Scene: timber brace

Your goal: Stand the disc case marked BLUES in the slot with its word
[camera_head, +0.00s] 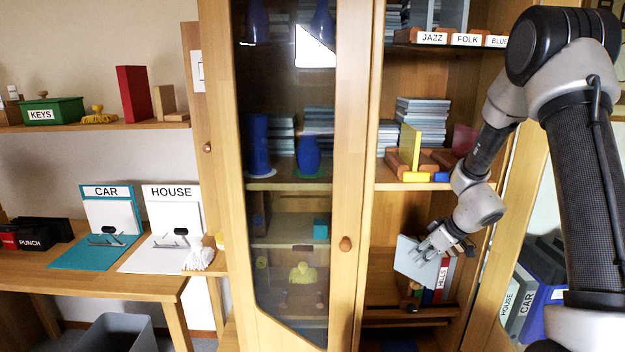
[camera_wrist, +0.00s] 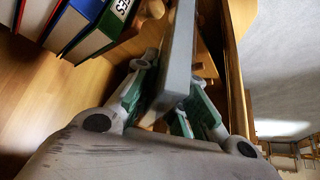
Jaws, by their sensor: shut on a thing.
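My gripper (camera_head: 432,250) is shut on a thin grey flat case (camera_head: 408,262), in front of the lower cabinet shelf. In the wrist view, my gripper (camera_wrist: 170,98) has its green-padded fingers on both sides of the grey case (camera_wrist: 179,60). No word on the case can be read, so I cannot tell whether it is marked BLUES. The slot rack stands on the top shelf, with labels JAZZ (camera_head: 431,37), FOLK (camera_head: 466,39) and BLUES (camera_head: 497,41). The BLUES label is partly cut off by my arm, which also hides the slot area behind it.
Books or binders, one red and marked HILLS (camera_head: 441,282), stand right behind my gripper. A wooden holder with a yellow piece (camera_head: 410,146) and a stack of grey cases (camera_head: 421,120) are on the middle shelf. A glass door (camera_head: 345,150) bounds the left.

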